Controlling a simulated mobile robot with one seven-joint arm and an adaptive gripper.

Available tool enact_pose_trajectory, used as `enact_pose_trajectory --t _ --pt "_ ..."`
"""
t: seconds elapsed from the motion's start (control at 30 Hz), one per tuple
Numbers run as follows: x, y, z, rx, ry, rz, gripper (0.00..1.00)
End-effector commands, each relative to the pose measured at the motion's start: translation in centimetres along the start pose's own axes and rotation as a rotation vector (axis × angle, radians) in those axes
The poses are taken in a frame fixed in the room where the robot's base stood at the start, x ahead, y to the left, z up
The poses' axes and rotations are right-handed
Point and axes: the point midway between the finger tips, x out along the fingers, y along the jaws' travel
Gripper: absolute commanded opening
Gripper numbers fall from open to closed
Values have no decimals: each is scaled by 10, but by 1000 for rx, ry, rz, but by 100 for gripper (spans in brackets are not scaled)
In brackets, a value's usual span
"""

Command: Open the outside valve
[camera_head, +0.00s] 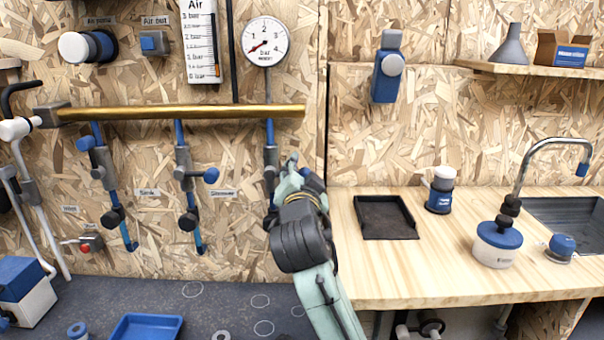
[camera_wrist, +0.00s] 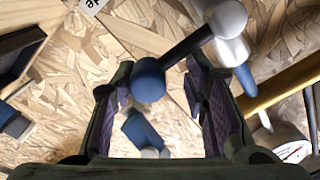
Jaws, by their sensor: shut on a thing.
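The valve under the pressure gauge is the rightmost of 3 on the brass pipe. Its grey body (camera_head: 270,157) shows in the head view beside my gripper (camera_head: 292,168), which hides most of its lower part and any label there. In the wrist view, the valve has a pale body (camera_wrist: 229,20), a dark stem and a round blue knob (camera_wrist: 148,81). My gripper (camera_wrist: 158,95) is shut on the blue knob, with a finger on each side of it. The stem sticks out sideways from the body.
The brass pipe (camera_head: 180,113) runs just above, with the pressure gauge (camera_head: 266,42) over it. The neighbouring valve (camera_head: 184,172) hangs to the left. A wooden counter (camera_head: 385,278) with a black tray (camera_head: 385,218) stands close on the right.

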Motion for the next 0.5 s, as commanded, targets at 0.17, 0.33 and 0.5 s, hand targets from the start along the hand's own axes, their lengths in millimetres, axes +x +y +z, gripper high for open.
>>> enact_pose_trajectory --t 0.17,0.33,0.5 --pt "0 2 1 -1 -3 5 15" --pt "1 2 2 -2 -4 7 3" --pt "1 3 3 -3 -6 8 0"
